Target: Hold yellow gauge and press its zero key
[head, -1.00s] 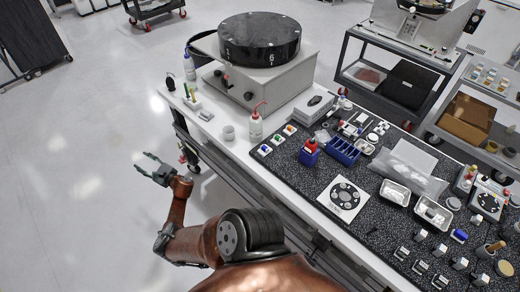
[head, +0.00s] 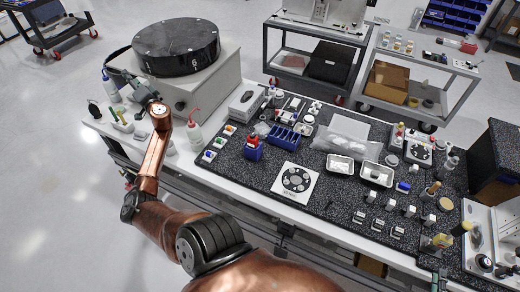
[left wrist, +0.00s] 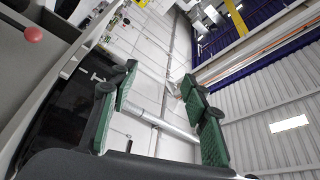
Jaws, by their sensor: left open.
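My left gripper (head: 128,82) is open and empty, held at the left end of the bench beside the grey box under the black drum. Its two green-padded fingers (left wrist: 160,100) stand wide apart in the left wrist view, with nothing between them. A dark tip at the bottom right edge of the head view looks like my right gripper (head: 438,281); its jaws are too small to read. A small yellow item (head: 461,228) stands at the right end of the bench and may be the yellow gauge. I cannot make out a zero key.
A large black drum (head: 176,46) sits on a grey box (head: 200,84). The speckled mat (head: 330,195) carries trays and several small blocks. Open floor lies left of the bench.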

